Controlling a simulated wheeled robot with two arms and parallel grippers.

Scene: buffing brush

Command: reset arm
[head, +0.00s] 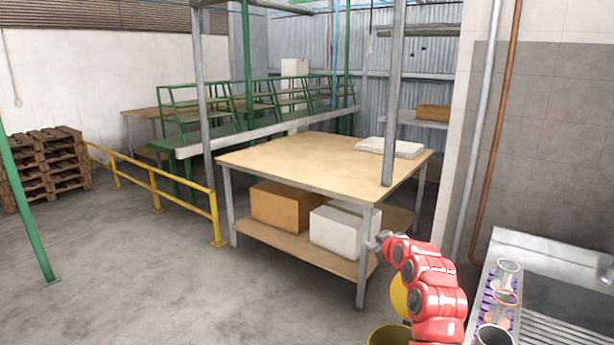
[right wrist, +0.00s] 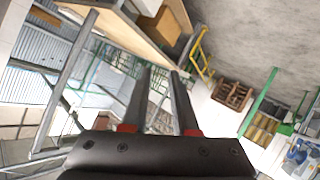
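My right arm is red and bent at the lower right of the head view. Its gripper (head: 381,240) is small and dark there, in front of the table's near right leg. In the right wrist view the right gripper (right wrist: 159,76) shows two dark fingers apart with nothing between them. Only background shows beyond the fingers. My left arm and gripper are not in view.
A wooden table (head: 300,160) bears a white slab (head: 390,147); a brown box (head: 285,206) and a white box (head: 340,228) sit on its lower shelf. A metal sink (head: 570,285) with glassware stands right. Yellow railing (head: 153,187) and pallets (head: 45,165) are left. Floor at left front is clear.

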